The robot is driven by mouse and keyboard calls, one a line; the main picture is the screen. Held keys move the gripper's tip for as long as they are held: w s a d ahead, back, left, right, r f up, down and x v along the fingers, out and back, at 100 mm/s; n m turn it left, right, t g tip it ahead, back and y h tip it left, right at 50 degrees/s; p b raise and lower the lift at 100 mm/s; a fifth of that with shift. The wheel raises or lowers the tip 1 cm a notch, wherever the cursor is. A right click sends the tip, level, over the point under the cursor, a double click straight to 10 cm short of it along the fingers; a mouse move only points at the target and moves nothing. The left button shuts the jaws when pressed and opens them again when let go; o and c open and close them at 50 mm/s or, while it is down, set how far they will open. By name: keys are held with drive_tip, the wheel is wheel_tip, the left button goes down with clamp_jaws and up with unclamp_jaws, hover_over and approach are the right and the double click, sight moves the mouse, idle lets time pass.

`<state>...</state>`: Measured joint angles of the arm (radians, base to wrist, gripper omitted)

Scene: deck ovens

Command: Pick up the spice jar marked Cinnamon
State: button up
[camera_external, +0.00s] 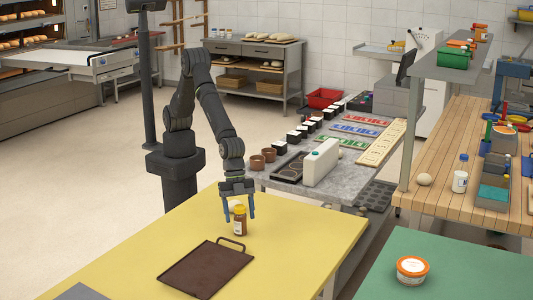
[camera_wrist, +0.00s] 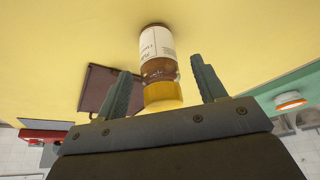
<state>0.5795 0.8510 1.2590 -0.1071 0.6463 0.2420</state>
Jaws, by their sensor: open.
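A spice jar (camera_external: 239,222) with a yellow-orange lid, brown contents and a white label stands upright on the yellow table (camera_external: 300,222). The label print is too small to read for sure. The jar also shows in the wrist view (camera_wrist: 158,55), with its lid towards my gripper. My gripper (camera_external: 239,215) points down over the jar, its fingers apart on either side of the lid. In the wrist view my gripper (camera_wrist: 163,88) is open and empty, with gaps between the jar and both fingers.
A brown tray (camera_external: 207,268) with a handle lies on the yellow table in front of the jar. A grey counter (camera_external: 275,182) with moulds and a white container stands behind. A green table (camera_external: 460,265) at the right holds a white tub with an orange lid (camera_external: 412,268).

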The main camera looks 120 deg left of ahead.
drive_tip(key=shift+x, duration=0.95)
drive_tip(key=c, duration=1.1)
